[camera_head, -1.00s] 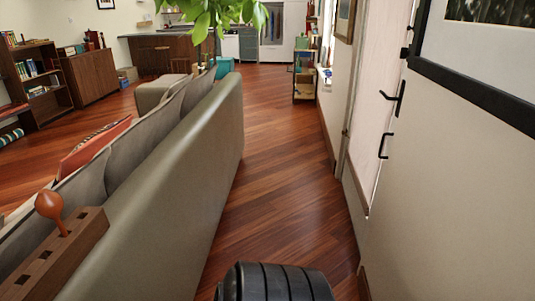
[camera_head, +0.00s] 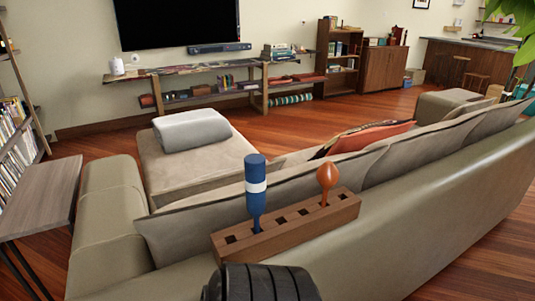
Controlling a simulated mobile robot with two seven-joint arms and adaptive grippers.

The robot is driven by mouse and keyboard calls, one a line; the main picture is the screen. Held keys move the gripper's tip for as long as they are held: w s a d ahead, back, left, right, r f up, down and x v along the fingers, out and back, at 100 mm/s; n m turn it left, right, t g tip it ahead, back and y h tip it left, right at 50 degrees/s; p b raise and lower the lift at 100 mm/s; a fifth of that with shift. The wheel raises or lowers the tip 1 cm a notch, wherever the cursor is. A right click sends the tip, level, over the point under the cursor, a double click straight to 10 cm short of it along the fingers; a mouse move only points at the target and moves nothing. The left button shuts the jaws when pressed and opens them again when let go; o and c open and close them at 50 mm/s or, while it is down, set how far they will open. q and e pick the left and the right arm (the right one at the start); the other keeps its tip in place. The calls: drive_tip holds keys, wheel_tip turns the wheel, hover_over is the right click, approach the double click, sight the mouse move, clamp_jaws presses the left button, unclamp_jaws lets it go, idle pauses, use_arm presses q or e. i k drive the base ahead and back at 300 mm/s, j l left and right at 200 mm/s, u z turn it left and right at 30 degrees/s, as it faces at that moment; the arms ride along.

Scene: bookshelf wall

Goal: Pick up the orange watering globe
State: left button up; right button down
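The orange watering globe (camera_head: 327,175) stands upright, stem down, in a slot of a brown wooden block (camera_head: 290,237). The block rests along the top of the sofa back. A blue object with a white band (camera_head: 256,190) stands in another slot of the same block, to the left of the globe. Several other square slots are empty.
The long grey-green sofa (camera_head: 420,220) runs from the front left to the far right. A side table (camera_head: 38,195) stands at the left. A TV shelf and TV are at the far wall. Wood floor (camera_head: 350,110) is open beyond the sofa.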

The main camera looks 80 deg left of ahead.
sight(328, 174)
drive_tip(key=i+u, duration=0.1)
drive_tip(key=u, duration=2.45)
